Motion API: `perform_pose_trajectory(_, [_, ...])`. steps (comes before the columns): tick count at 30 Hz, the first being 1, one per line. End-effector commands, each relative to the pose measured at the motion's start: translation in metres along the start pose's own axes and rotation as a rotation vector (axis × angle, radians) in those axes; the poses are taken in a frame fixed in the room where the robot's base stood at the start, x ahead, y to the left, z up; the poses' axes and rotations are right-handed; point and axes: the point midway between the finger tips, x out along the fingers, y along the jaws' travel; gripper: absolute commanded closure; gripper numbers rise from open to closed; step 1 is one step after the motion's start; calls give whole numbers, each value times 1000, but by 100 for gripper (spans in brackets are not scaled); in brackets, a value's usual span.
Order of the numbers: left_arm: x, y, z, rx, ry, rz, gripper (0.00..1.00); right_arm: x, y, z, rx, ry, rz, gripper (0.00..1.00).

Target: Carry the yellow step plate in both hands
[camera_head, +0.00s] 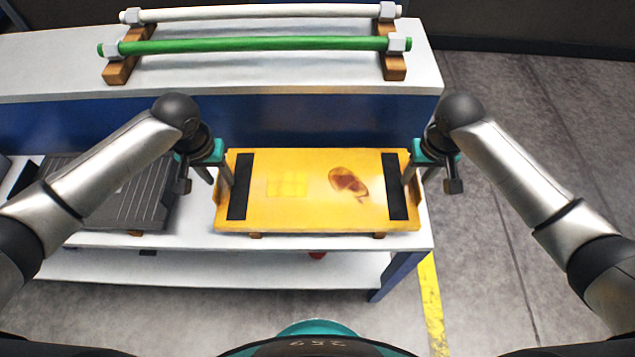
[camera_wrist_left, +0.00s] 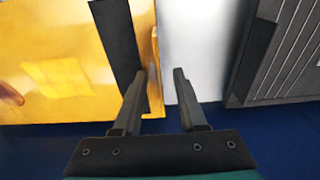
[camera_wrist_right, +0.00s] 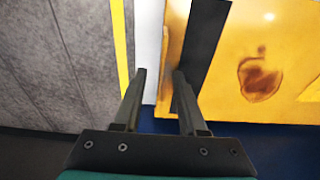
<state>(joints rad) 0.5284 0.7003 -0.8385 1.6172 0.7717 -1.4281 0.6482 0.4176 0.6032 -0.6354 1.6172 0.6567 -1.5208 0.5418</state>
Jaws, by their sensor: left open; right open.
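The yellow step plate (camera_head: 308,190) lies flat on small wooden blocks on the white lower shelf. It has a black strip near each short end and a brown stain right of its middle. My left gripper (camera_head: 222,184) is open at the plate's left end; in the left wrist view its fingers (camera_wrist_left: 158,80) stand either side of the plate's edge (camera_wrist_left: 65,60). My right gripper (camera_head: 410,180) is open at the right end; in the right wrist view its fingers (camera_wrist_right: 159,78) straddle the plate's edge (camera_wrist_right: 255,60). I cannot tell whether any finger touches the plate.
A dark ribbed plate (camera_head: 125,195) lies left of the yellow plate on the shelf (camera_head: 330,242). A green bar (camera_head: 260,45) and a white bar (camera_head: 260,13) rest on wooden supports on the upper shelf. Grey floor (camera_head: 500,130) is open to the right.

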Motion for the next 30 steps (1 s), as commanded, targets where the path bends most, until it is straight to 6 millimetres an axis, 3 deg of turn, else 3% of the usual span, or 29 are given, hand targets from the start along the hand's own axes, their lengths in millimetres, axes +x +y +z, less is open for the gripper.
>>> perform_pose_trajectory(5, [0, 0, 0, 0, 0, 0, 59, 0, 0, 0, 0, -1, 0, 59])
perform_pose_trajectory(16, [0, 0, 0, 0, 0, 0, 100, 0, 0, 0, 0, -1, -1, 100])
perform_pose_trajectory(30, [-1, 0, 0, 0, 0, 0, 100, 0, 0, 0, 0, 0, 0, 100])
